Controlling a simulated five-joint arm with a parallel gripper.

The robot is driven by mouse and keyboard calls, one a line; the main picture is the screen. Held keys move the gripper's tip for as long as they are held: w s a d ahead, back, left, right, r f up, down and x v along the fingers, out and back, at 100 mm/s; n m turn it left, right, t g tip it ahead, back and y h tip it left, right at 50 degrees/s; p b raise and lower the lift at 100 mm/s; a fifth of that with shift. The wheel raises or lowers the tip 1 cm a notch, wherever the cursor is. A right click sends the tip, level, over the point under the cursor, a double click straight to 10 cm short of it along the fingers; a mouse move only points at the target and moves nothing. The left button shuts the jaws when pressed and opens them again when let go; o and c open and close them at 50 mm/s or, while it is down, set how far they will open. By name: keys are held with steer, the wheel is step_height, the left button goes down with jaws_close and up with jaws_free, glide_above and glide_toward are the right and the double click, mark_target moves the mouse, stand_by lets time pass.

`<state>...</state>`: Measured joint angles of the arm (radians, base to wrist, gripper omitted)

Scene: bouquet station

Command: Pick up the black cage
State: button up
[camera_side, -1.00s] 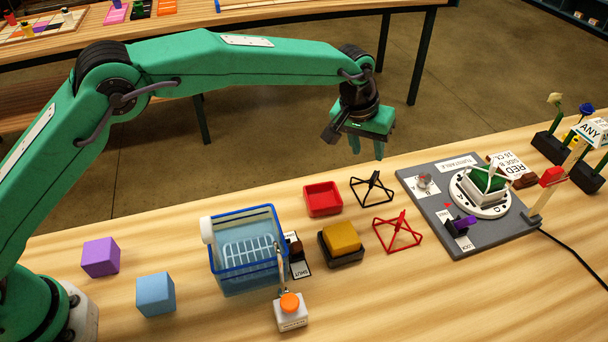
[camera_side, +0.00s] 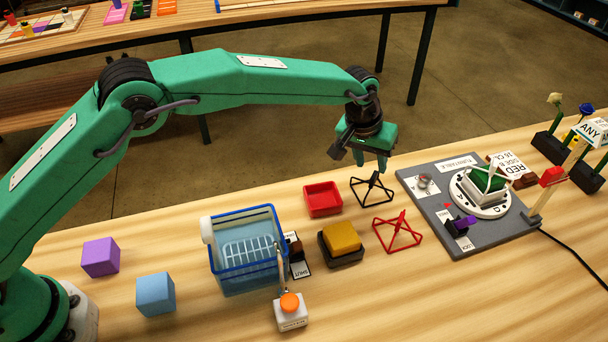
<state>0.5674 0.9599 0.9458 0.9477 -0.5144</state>
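The black cage (camera_side: 373,190), a small open wire frame rising to a peak, stands on the wooden table between the red tray and the grey turntable board. The fingertips show just above the cage's peak in the picture. I cannot tell from this one view whether they are directly over it or touch it. Nothing shows between the fingers.
A similar red cage (camera_side: 398,232) stands in front of the black one. The red tray (camera_side: 323,199) is close on its left, a yellow block (camera_side: 341,237) sits on a dark base, and the turntable board (camera_side: 437,203) lies to the right. A blue basket (camera_side: 248,285) is further left.

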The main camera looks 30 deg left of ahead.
mark_target(373, 175)
steer(key=shift+x, duration=2.1)
steer(key=shift+s, duration=0.1)
jaws_close()
